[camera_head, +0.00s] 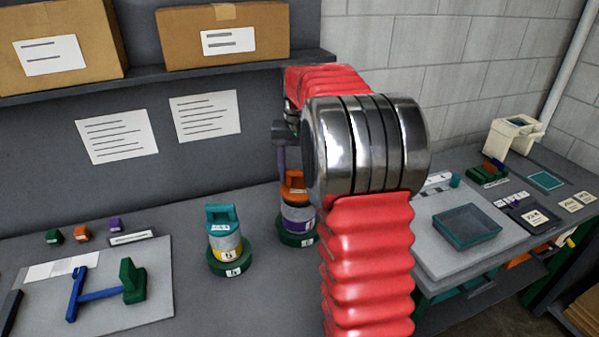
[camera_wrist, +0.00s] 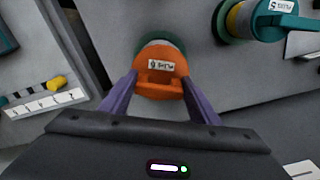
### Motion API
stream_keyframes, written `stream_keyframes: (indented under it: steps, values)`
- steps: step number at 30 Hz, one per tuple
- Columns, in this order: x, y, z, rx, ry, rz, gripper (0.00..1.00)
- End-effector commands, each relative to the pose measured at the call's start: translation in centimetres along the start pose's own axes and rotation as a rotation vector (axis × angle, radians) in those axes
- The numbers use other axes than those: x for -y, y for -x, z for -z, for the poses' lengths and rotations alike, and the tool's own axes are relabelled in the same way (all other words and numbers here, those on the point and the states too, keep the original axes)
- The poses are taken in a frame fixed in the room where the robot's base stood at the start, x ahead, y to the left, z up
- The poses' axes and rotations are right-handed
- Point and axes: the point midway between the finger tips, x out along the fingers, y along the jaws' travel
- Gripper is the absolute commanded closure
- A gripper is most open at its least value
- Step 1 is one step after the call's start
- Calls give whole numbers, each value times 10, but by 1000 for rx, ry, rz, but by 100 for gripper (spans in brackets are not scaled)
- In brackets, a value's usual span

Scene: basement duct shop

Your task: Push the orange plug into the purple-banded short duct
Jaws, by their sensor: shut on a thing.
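The orange plug (camera_head: 295,188) is upright at the top of the purple-banded short duct (camera_head: 297,215), which stands in a green base (camera_head: 297,240). How deep the plug sits is unclear, as my arm covers the duct's right side. In the wrist view, my gripper (camera_wrist: 158,84) has its two purple fingers on either side of the orange plug (camera_wrist: 160,82), shut on it. The plug hides most of the duct there. In the head view my arm hides most of the gripper.
A yellow-banded duct (camera_head: 228,253) with a teal plug (camera_head: 222,214) stands just left, in its own green base. A pale board (camera_head: 150,310) with a blue and green tool lies farther left. A teal tray (camera_head: 466,224) is on the right. A shelf with cardboard boxes (camera_head: 222,35) hangs behind.

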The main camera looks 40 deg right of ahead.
Motion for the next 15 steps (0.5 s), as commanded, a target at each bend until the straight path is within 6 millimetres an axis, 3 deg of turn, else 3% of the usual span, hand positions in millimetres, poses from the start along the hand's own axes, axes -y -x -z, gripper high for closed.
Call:
stream_keyframes:
  steps: [15]
  values:
    - [0,-11,0,0,-1,0,89]
